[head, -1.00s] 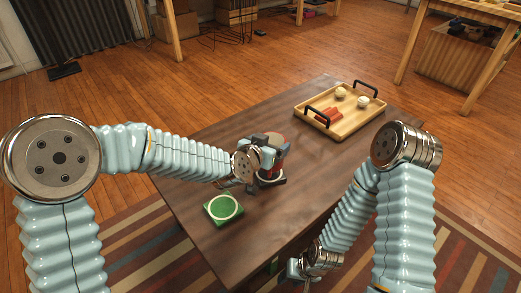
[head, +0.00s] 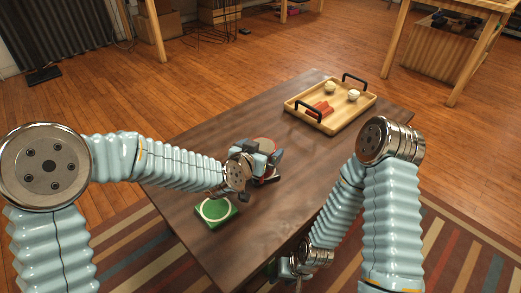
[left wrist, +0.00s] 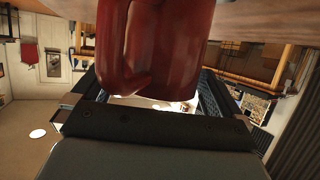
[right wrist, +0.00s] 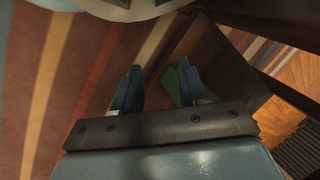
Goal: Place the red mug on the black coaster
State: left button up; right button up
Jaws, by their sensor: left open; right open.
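The red mug (left wrist: 165,45) fills the upper middle of the left wrist view, its handle on the left. My left gripper's open fingers stand on either side of the mug; contact is not clear. A dark flat edge (head: 272,181) with a pale ring, likely the black coaster, shows low beside the mug. I cannot tell whether the mug rests on it. My right gripper (right wrist: 160,88) is open and empty near the table's front edge.
A green coaster (head: 231,217) with a pale ring lies nearer the front left of the brown table (head: 210,250). A wooden tray (head: 340,115) with black handles stands at the back right, holding two pale balls and red items. The table's middle right is clear.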

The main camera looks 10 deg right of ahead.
pick_arm(q)
jog(key=shift+r, duration=0.3)
jog(key=v, duration=1.2)
jog(key=shift+f+p, duration=0.2)
jog(key=shift+p, duration=0.1)
